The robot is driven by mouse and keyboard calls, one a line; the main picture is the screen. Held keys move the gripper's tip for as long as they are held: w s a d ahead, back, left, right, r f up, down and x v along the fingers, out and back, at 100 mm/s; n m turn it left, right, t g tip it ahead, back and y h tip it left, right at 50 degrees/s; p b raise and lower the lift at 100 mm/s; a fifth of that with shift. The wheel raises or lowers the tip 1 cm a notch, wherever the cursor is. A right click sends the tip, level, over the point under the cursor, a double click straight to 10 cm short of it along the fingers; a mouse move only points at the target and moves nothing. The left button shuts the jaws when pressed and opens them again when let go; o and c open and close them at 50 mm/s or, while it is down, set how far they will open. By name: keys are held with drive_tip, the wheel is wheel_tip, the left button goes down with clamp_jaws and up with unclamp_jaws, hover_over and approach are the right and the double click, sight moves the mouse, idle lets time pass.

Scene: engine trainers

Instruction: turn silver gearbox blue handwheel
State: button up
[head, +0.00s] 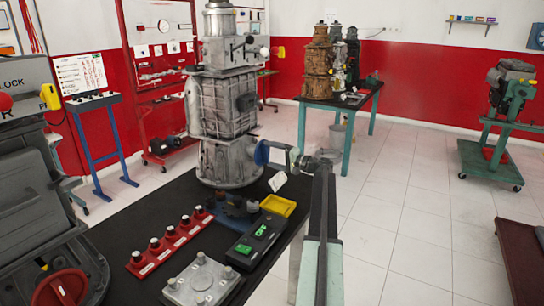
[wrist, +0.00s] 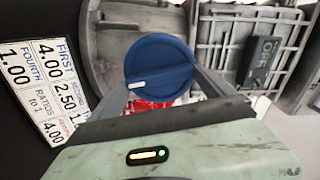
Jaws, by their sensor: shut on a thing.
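The silver gearbox (head: 225,105) stands upright on a black-topped bench in the head view. Its blue handwheel (head: 261,153) sticks out at the lower right side of the housing. My gripper (head: 278,152) reaches it from the right and is shut on it. In the wrist view the blue handwheel (wrist: 158,66) is a round disc with a white mark at its left, with my gripper's fingers on either side. The fingers partly hide its lower rim, and the grey housing (wrist: 225,45) shows behind.
The bench (head: 120,215) holds a red strip of knobs (head: 170,243), a yellow tray (head: 278,205), a black box with green displays (head: 257,239) and a metal plate (head: 203,281). A ratio card (wrist: 45,85) is left of the wheel.

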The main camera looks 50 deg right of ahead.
drive_tip(key=shift+f+m, duration=0.15)
drive_tip(key=shift+m, duration=3.65)
drive_tip(key=o, duration=1.1)
drive_tip(key=shift+c, duration=0.2)
drive_tip(key=v, duration=0.7)
drive_tip(key=shift+s, duration=0.4)
drive_tip(key=shift+d, duration=0.1)
